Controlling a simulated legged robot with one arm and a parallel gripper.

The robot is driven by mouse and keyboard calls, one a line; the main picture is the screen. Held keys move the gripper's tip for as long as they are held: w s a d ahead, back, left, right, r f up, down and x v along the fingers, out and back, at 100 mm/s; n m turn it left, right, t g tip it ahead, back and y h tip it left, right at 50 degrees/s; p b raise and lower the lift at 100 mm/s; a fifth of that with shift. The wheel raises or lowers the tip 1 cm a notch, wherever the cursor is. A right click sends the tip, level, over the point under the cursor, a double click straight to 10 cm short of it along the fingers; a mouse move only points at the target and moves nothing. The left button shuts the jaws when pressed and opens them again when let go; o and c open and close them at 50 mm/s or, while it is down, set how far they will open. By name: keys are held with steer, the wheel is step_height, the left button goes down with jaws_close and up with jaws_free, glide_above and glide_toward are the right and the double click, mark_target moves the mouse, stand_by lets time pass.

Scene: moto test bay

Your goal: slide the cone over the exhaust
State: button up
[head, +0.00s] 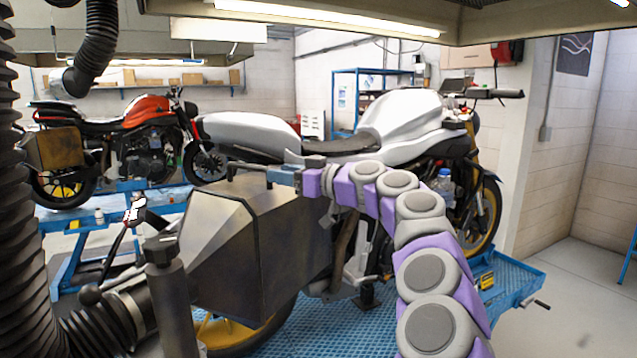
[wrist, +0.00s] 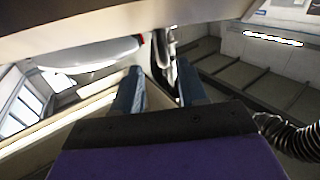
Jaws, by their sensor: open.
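My gripper (head: 268,172) is above the top of the bronze side case on the white motorcycle, its fingers pointing left. In the wrist view its two blue fingers (wrist: 161,92) are apart with nothing held between them. A dark cone-like hose end (head: 128,303) is at the lower left in the head view, joined to a black corrugated hose. It is low and to the left of my gripper, well apart from it. I cannot pick out the exhaust; the side case hides much of the bike's rear.
The bronze side case (head: 255,250) blocks the middle. The white motorcycle (head: 405,125) stands on a blue lift (head: 515,280). A thick black hose (head: 22,220) hangs at the left. A grey post (head: 170,300) stands in front of the case. Open floor is at the right.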

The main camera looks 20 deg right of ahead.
steer(key=v, duration=0.8)
steer(key=shift+d, duration=0.2)
steer(key=shift+s, duration=0.15)
steer(key=s+a+f+n+g+b, duration=0.1)
steer(key=s+a+f+g, duration=0.15)
steer(key=s+a, duration=0.5)
steer(key=s+a+f+n+g, duration=0.15)
steer(key=s+a+g, duration=0.25)
steer(key=a, duration=0.7)
steer(key=s+a+f+m+g+h, duration=0.2)
steer(key=s+a+f+g, duration=0.1)
steer(key=s+a+f, duration=0.3)
steer(key=s+d+f+m+g+h+b, duration=0.1)
steer(key=s+f+h, duration=0.1)
steer(key=s+f, duration=0.55)
steer(key=s+d+f+m+g+h, duration=0.25)
steer(key=s+f, duration=0.35)
steer(key=f, duration=0.3)
steer(key=s+d+f+m+g+h, duration=0.1)
steer(key=s+d+f+m+h, duration=0.1)
steer(key=s+d+f, duration=0.2)
steer(key=s+d+f+m+g+h, duration=0.2)
steer(key=s+d+f+m, duration=0.1)
steer(key=s+f, duration=0.5)
steer(key=shift+s+d+f, duration=0.25)
steer(key=shift+s+d, duration=0.55)
steer(key=shift+s, duration=0.35)
